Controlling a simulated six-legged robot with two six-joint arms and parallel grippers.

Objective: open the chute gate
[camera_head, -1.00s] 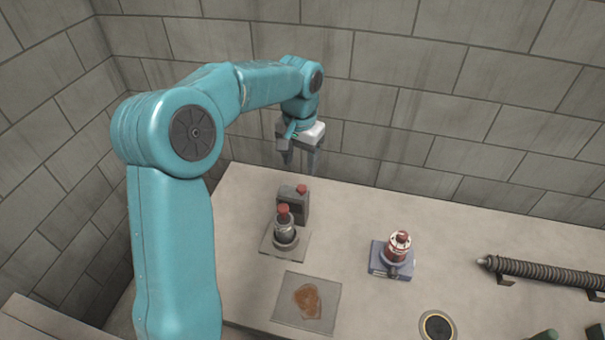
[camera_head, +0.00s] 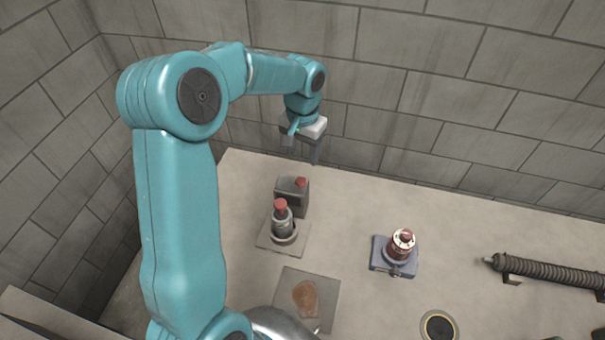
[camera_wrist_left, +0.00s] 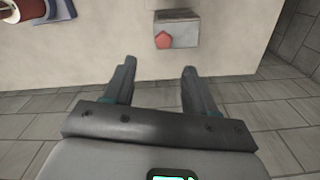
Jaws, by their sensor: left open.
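No part is plainly marked as a chute gate. A small grey box (camera_head: 293,193) with a red knob (camera_head: 301,182) stands on the bench towards its back left. The box also shows in the left wrist view (camera_wrist_left: 180,34), with its red knob (camera_wrist_left: 163,40) facing me. My left gripper (camera_head: 302,153) hangs above and behind the box near the back wall. In the left wrist view my left gripper (camera_wrist_left: 159,68) is open and empty, its fingers pointing towards the box but apart from it. My right gripper is not in view.
A red-capped cylinder (camera_head: 282,219) stands on a square plate in front of the box. A red and white cylinder (camera_head: 402,244) sits on a blue base. A ribbed rod (camera_head: 550,271) lies right. A brown-stained grey plate (camera_head: 325,290) lies in front. Block walls close the back and left.

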